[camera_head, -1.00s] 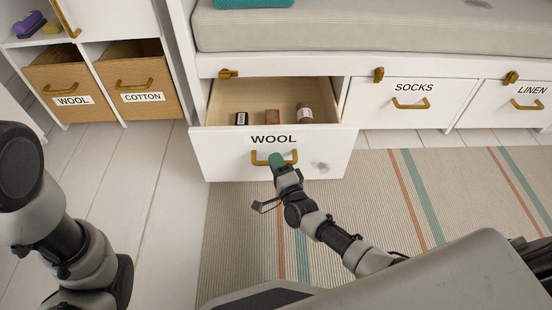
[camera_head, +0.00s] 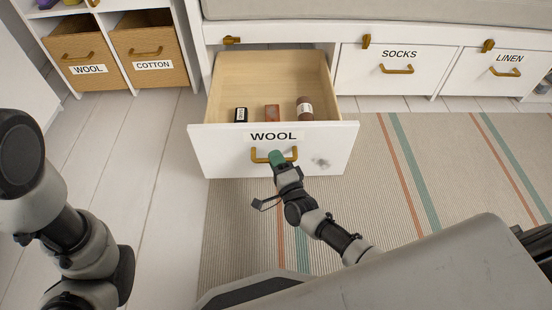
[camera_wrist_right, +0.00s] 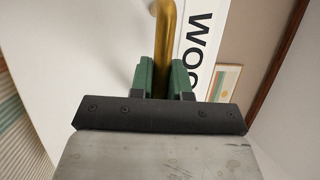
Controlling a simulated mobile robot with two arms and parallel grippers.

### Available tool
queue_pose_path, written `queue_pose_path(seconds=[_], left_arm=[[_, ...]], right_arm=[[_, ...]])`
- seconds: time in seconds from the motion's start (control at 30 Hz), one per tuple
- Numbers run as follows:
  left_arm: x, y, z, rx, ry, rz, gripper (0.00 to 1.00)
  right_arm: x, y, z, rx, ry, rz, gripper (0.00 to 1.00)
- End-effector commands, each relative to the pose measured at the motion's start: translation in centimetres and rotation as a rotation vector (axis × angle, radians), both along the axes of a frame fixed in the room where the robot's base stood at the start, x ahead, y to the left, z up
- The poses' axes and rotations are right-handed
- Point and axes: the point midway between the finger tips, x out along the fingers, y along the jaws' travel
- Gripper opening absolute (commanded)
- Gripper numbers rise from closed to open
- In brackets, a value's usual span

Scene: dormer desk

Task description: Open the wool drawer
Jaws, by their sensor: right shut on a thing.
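The white drawer labelled WOOL (camera_head: 225,150) stands pulled far out from under the bench. Its pale wooden inside shows, with a black item (camera_head: 241,115), a reddish-brown item (camera_head: 272,113) and a brown roll with a white label (camera_head: 304,108) lying near the front. My right gripper (camera_head: 276,158) is shut on the drawer's brass handle (camera_head: 292,153). In the right wrist view the green fingertips (camera_wrist_right: 163,78) sit on both sides of the brass bar (camera_wrist_right: 165,35). My left arm shows at the left edge, but its gripper is out of view.
A brass latch (camera_head: 232,40) sits above the open drawer, turned sideways. Closed SOCKS (camera_head: 375,75) and LINEN (camera_head: 485,75) drawers are to the right. A striped rug (camera_head: 370,190) covers the floor in front.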

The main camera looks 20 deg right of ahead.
Motion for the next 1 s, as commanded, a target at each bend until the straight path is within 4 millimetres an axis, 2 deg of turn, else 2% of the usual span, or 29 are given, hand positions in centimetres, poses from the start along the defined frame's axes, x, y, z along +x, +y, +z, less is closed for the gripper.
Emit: queue_pose_path(seconds=[0.33,0.37,0.5,0.77,0.9,1.0], left_arm=[[0.1,0.0,0.0,0.001,0.004,0.001,0.38],[0.1,0.0,0.0,0.001,0.004,0.001,0.38],[0.1,0.0,0.0,0.001,0.003,0.001,0.38],[-0.1,0.0,0.1,0.0,-0.003,0.0,0.38],[-0.3,0.0,0.7,-0.001,-0.014,-0.002,0.38],[1.2,0.1,0.2,-0.004,0.042,-0.002,0.38]], right_arm=[[0.0,0.2,-0.1,-0.001,0.002,0.004,0.0],[-0.1,0.2,-0.1,-0.001,0.002,0.003,0.2],[0.0,0.1,-0.1,0.0,0.001,0.002,0.41],[0.0,0.1,0.0,0.0,0.0,0.001,0.42],[0.0,0.0,0.8,0.0,0.0,0.001,0.42],[0.0,0.1,2.1,0.0,0.0,0.001,0.42]])
